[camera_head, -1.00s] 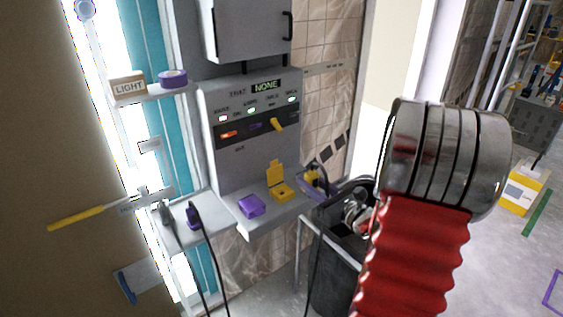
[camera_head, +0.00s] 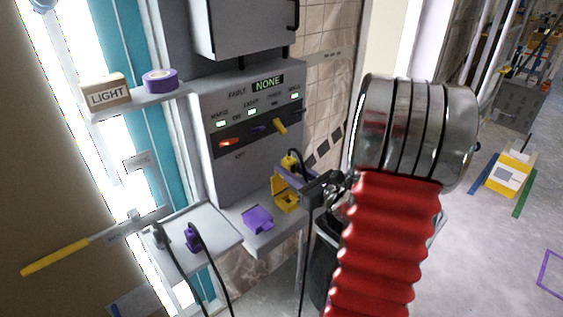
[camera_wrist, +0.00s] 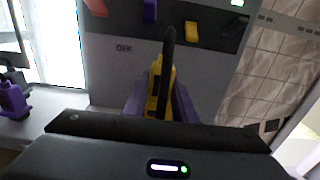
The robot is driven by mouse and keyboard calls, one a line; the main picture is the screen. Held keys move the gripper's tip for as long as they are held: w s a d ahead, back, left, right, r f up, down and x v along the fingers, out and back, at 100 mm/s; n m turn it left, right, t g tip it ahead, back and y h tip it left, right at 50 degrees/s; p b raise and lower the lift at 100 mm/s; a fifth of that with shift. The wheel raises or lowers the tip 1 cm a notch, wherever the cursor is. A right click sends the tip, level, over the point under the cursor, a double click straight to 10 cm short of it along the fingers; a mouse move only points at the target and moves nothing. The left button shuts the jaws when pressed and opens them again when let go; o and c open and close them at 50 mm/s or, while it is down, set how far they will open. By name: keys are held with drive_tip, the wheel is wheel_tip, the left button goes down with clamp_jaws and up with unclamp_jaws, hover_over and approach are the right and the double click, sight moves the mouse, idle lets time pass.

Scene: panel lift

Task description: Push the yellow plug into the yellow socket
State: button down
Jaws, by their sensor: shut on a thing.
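The yellow plug (camera_wrist: 160,84) with its black cable is between the purple fingers of my gripper (camera_wrist: 160,100) in the wrist view, and the gripper is shut on it. In the head view the plug (camera_head: 289,163) and my gripper (camera_head: 293,175) are just above and behind the yellow socket (camera_head: 288,201). The yellow socket sits on the panel's ledge with its yellow lid raised. The plug appears apart from the socket. The socket is hidden in the wrist view.
A purple socket (camera_head: 257,219) sits left of the yellow one. A purple plug (camera_head: 193,238) stands on the side shelf (camera_head: 225,240). The grey panel (camera_head: 230,170) with its switches rises behind. A dark bin (camera_head: 322,265) stands below my arm.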

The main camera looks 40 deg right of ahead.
sight(281, 185)
drive_tip(key=shift+w+d, duration=0.1)
idle(0.3)
drive_tip(key=shift+f, duration=0.1)
drive_tip(key=shift+f, duration=3.7)
drive_tip(key=shift+f, duration=0.55)
drive_tip(key=c, duration=1.4)
unclamp_jaws()
